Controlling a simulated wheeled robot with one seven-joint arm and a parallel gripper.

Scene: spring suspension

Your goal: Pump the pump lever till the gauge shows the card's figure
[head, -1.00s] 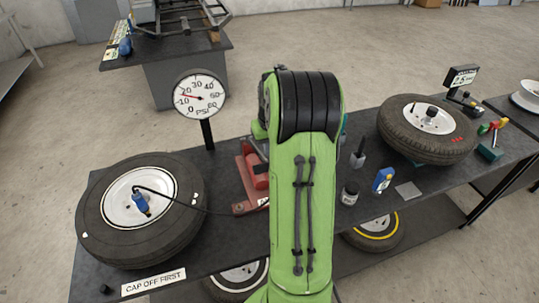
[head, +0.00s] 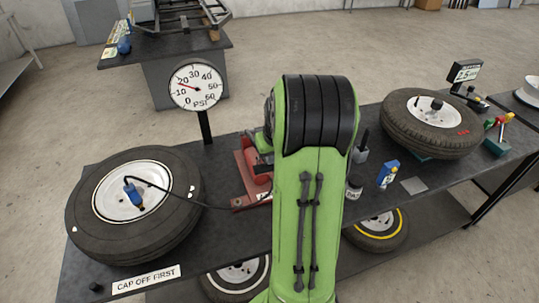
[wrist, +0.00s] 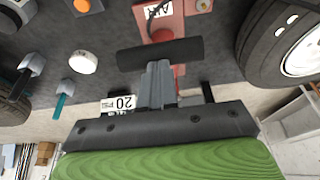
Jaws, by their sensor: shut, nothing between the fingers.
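The round dial gauge (head: 197,92) stands on a black post behind the left wheel; its red needle points between 10 and 20. The red pump (head: 252,181) sits on the bench, partly hidden by my arm, with a hose to the left wheel. In the wrist view the pump (wrist: 172,27) carries an AIR label, and the lever's black crossbar handle (wrist: 160,53) lies across the fingertips. My gripper (wrist: 158,72) is shut and empty at that bar; whether it touches cannot be told. A white card (wrist: 121,103) reading 20 shows beside the fingers, partly hidden.
The left wheel (head: 168,232) lies flat with a blue-ended hose chuck at its rim. A CAP OFF FIRST label (head: 146,280) marks the front edge. Bottles, a blue box (head: 388,174) and another tyre (head: 430,135) stand right of my arm.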

